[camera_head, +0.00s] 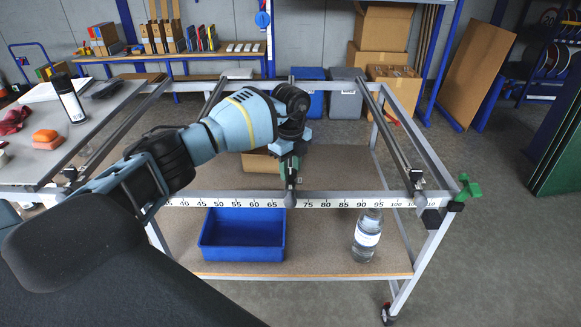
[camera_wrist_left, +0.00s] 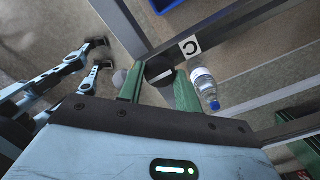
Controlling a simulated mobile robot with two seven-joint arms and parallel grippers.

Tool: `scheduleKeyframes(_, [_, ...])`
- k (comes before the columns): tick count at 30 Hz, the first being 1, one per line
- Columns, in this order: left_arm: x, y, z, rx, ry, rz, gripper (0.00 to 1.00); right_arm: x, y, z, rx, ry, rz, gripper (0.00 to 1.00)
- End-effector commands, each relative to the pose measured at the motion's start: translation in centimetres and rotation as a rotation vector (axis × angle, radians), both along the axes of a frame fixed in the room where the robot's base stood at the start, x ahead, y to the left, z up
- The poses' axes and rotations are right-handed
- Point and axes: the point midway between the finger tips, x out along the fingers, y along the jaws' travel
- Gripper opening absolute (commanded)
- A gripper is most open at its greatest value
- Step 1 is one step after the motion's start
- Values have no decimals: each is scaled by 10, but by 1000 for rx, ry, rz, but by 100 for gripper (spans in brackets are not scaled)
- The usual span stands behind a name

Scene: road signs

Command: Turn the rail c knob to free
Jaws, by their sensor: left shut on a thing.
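My left gripper (camera_head: 289,172) reaches down over the front bar of the cart, near the middle of its number scale. In the left wrist view its two green fingers (camera_wrist_left: 158,86) are on either side of a dark round knob (camera_wrist_left: 158,69) and shut on it. A white label with a black C (camera_wrist_left: 190,47) is on the rail beside the knob. The fingers and wrist hide much of the knob, and I cannot read its setting.
The cart's scale (camera_head: 340,202) runs along the front. A blue bin (camera_head: 242,250) and a clear bottle (camera_head: 367,236) stand on the lower shelf. Another rail (camera_head: 400,150) and a green handle (camera_head: 467,188) are at the right. A grey table (camera_head: 95,130) with a spray can (camera_head: 69,98) is at the left.

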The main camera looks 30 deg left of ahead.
Motion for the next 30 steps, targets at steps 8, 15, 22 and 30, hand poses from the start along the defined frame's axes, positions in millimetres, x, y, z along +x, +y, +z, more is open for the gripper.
scheduleKeyframes(8, [0, 1, 0, 1, 0, 2, 56, 0, 0, 0, 0, 0, 0, 36])
scheduleKeyframes(15, [0, 0, 0, 0, 0, 0, 56, 0, 0, 0, 0, 0, 0, 36])
scheduleKeyframes(22, [1, 0, 18, -1, -3, 0, 56, -2, 0, -2, 0, 5, 0, 36])
scheduleKeyframes(30, [1, 0, 61, 0, -3, 1, 56, -2, 1, -2, 1, 6, -1, 36])
